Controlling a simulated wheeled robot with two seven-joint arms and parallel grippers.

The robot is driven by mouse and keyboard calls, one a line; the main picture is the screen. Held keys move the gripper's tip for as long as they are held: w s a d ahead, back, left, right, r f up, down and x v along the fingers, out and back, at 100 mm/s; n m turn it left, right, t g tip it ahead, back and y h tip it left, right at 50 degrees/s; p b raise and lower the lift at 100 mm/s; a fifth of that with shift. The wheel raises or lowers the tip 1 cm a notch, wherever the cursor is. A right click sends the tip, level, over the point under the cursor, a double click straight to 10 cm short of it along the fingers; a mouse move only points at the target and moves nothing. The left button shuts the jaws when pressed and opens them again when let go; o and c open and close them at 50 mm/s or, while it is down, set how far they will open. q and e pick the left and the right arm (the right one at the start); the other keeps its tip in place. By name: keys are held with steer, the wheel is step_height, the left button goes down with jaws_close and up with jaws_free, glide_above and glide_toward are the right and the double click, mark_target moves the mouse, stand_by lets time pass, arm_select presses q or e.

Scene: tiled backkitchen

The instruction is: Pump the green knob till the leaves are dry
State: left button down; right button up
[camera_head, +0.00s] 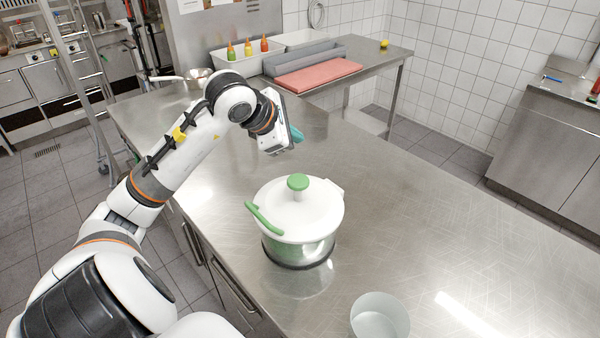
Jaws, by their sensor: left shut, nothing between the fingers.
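A salad spinner (319,217) with a white lid and a clear bowl stands upright on the steel counter. Its green knob (298,182) sticks up from the middle of the lid, and a green handle (264,218) lies at the lid's left edge. Leaves inside cannot be made out clearly. My left gripper (297,135) is above the counter, behind the spinner and apart from the knob. It is shut and empty, and partly hidden by its own wrist. My right gripper is not in view.
A white bowl (380,318) stands at the front edge of the view. At the back are a metal pan (198,78), a white bin with bottles (234,62), a grey tray (304,56) and a red board (318,76). The counter right of the spinner is clear.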

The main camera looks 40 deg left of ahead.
mark_target(295, 182)
arm_select(q)
steer(key=shift+f, duration=0.1)
step_height(295, 182, down, 8)
steer(key=b, duration=0.4)
steer(key=shift+b, duration=0.4)
steer(key=shift+f+b, duration=0.4)
steer(key=shift+b, duration=0.1)
steer(key=shift+r, duration=0.1)
stand_by(1.2)
steer(key=shift+f+b, duration=0.45)
steer(key=shift+b, duration=0.25)
